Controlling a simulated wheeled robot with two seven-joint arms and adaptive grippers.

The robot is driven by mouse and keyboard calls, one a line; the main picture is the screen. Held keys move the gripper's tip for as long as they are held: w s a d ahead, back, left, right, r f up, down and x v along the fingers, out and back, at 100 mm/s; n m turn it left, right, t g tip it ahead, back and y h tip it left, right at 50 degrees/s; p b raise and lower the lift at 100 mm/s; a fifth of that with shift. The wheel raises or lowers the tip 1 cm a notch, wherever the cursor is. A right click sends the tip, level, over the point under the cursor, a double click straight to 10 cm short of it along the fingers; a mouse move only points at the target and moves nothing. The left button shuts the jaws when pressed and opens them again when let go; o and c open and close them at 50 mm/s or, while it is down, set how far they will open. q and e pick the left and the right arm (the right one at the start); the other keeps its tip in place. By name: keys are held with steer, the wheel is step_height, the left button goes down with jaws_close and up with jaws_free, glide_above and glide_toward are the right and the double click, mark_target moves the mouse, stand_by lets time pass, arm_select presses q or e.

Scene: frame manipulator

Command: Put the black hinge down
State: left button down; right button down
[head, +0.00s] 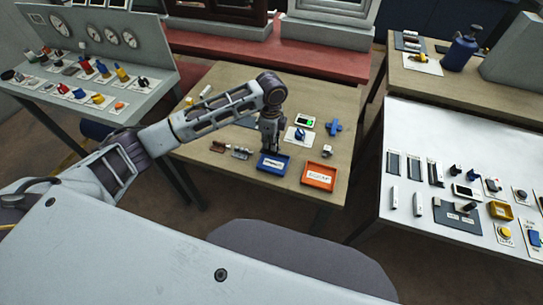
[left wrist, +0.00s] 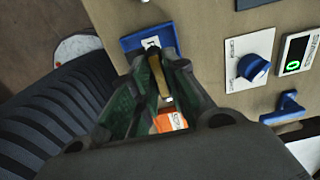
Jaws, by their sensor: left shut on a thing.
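My left gripper (head: 269,146) is above the wooden table, just behind the blue tray (head: 272,172). Its fingers are shut on a small dark thing, taken to be the black hinge; the fingers hide most of it, and its shape is not clear. In the left wrist view the gripper (left wrist: 160,92) points down at the table, with a narrow brownish strip showing between its fingers. The blue tray (left wrist: 132,43) shows beyond the fingertips there, and part of the orange tray (left wrist: 172,122) shows between the fingers. My right gripper is not in view.
The orange tray (head: 319,186) stands right of the blue one. A knob plate (head: 298,135), a display (head: 304,121) and a blue part (head: 334,127) lie behind. Small metal parts (head: 231,150) lie to the left. Bare wood (head: 340,100) is free at the back right.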

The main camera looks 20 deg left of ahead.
mark_target(271, 161)
arm_select(q)
steer(key=shift+f, duration=3.75)
steer(key=shift+f, duration=0.2)
steer(key=c, duration=1.7)
jaws_free()
steer(key=shift+r, duration=0.1)
step_height(271, 161, up, 12)
steer(key=shift+r, duration=0.1)
steer(key=shift+d, duration=0.1)
